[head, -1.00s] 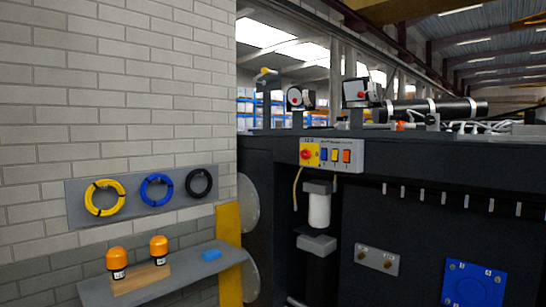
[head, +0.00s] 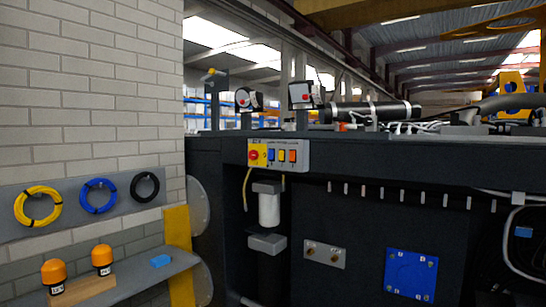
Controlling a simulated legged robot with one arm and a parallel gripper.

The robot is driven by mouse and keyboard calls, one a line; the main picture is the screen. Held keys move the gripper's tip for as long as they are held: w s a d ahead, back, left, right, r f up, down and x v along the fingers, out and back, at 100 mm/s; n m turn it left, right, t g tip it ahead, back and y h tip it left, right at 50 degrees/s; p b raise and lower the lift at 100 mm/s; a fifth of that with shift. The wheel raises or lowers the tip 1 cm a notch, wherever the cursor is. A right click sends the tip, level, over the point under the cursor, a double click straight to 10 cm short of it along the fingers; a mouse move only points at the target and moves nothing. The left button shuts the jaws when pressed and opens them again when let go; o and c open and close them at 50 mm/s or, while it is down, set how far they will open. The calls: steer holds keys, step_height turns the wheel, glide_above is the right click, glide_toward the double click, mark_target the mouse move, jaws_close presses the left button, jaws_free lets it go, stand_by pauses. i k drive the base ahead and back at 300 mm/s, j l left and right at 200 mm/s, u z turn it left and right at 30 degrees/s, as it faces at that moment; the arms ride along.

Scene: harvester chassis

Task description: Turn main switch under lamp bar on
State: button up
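The main switch (head: 254,155) is a red rotary knob on a yellow plate, at the left end of a grey switch panel (head: 304,146) on the dark chassis. Blue, yellow and orange rocker switches sit to its right on the same panel. The knob's setting is too small to read. Two lamps, a left one (head: 243,98) and a right one (head: 301,95), stand on top of the chassis above the panel. My gripper is not in view.
The dark chassis (head: 360,220) fills the right, with a blue plate (head: 411,275) and a white canister (head: 268,207). At left, a brick wall (head: 90,90) carries coiled cables above a grey shelf (head: 135,282) holding orange beacons (head: 53,271). A yellow post (head: 178,250) stands between.

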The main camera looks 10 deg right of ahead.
mark_target(254, 155)
steer(key=i+j+u, duration=0.15)
steer(key=i, duration=0.4)
steer(key=i+j+u, duration=0.15)
steer(key=i, duration=0.45)
